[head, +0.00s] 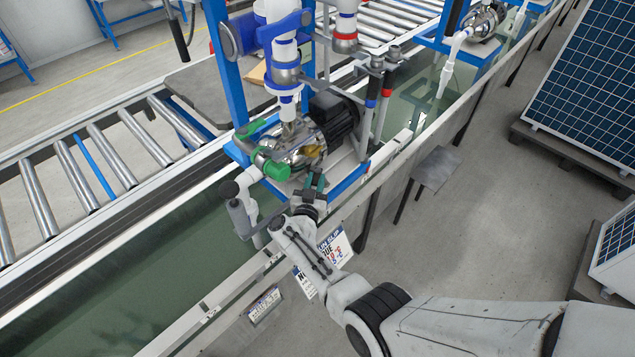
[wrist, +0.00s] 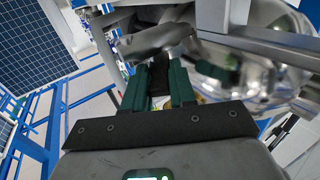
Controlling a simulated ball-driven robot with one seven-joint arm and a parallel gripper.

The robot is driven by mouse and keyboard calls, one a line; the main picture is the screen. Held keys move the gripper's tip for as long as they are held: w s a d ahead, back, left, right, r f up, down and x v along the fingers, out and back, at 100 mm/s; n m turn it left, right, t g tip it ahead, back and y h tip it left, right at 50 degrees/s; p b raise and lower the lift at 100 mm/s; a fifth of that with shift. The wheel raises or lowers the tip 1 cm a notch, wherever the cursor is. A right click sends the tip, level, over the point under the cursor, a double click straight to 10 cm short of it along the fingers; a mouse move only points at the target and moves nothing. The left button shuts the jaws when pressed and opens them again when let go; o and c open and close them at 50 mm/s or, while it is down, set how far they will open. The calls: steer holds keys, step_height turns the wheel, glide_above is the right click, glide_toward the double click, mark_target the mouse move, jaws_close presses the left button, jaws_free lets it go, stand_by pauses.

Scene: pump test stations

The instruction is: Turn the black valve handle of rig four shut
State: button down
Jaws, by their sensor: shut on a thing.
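My gripper (head: 313,183) reaches in low at the front of a pump rig in the head view. In the wrist view its two dark green fingers (wrist: 160,78) are shut on a black valve handle (wrist: 170,66), which shows between and just beyond the fingertips. Grey metal pipe parts lie right behind the handle. In the head view the handle is hidden by my gripper. The rig's silver pump (head: 306,152) with its black motor (head: 336,116) stands just behind the gripper. No rig number is readable.
Blue posts (head: 220,60) frame the rig. A small grey stool (head: 438,166) and solar panels (head: 590,80) stand right; the floor between is clear.

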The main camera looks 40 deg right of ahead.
steer(key=shift+w+m+g, duration=0.15)
steer(key=shift+m+g, duration=0.15)
steer(key=shift+g, duration=0.1)
steer(key=c, duration=0.9)
jaws_free()
steer(key=shift+a, duration=0.1)
steer(key=shift+r, duration=0.1)
